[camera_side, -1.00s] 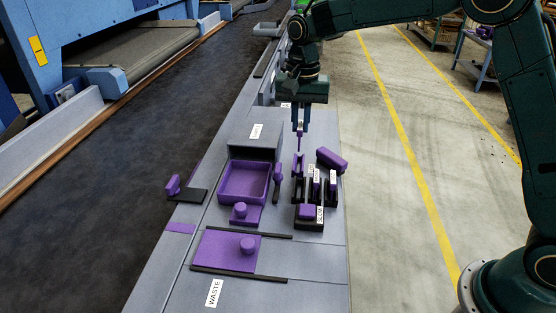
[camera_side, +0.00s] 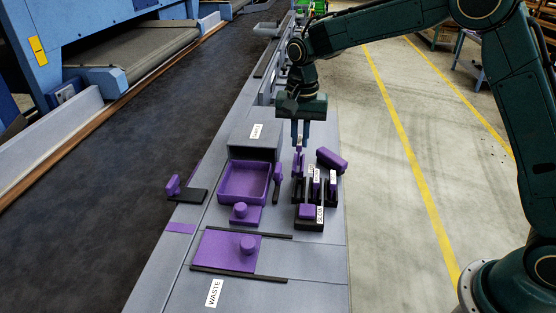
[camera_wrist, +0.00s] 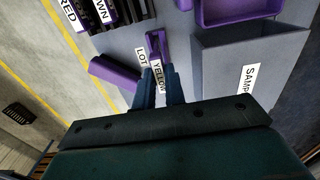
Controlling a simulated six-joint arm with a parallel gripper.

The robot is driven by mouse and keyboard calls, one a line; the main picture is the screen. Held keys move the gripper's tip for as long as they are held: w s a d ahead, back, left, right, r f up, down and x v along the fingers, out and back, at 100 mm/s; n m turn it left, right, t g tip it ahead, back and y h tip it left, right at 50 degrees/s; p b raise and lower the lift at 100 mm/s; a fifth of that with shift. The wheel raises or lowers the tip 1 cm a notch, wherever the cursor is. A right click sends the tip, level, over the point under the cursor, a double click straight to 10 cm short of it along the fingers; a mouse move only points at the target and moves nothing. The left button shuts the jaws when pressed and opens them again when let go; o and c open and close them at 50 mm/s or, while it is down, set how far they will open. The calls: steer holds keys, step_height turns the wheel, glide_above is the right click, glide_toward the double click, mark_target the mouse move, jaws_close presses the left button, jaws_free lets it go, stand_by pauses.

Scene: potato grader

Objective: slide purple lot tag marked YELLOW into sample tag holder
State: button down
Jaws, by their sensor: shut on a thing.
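My gripper (camera_side: 301,143) is shut on the purple lot tag (camera_side: 299,152) and points down at the far end of the small fittings. In the wrist view my fingers (camera_wrist: 160,84) hold it, with its white YELLOW label (camera_wrist: 158,76) between them.
A black rack (camera_side: 302,225) with purple tags stands just nearer the camera. A purple block (camera_side: 332,160) lies close on the right. A purple tray (camera_side: 227,183) and a grey SAMPLE box (camera_side: 245,140) are on the left.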

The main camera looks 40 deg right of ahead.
steer(key=shift+f, duration=1.45)
stand_by(1.1)
steer(key=c, duration=1.1)
jaws_free()
steer(key=shift+o, duration=0.2)
steer(key=shift+r, duration=0.15)
steer(key=shift+r, duration=3.35)
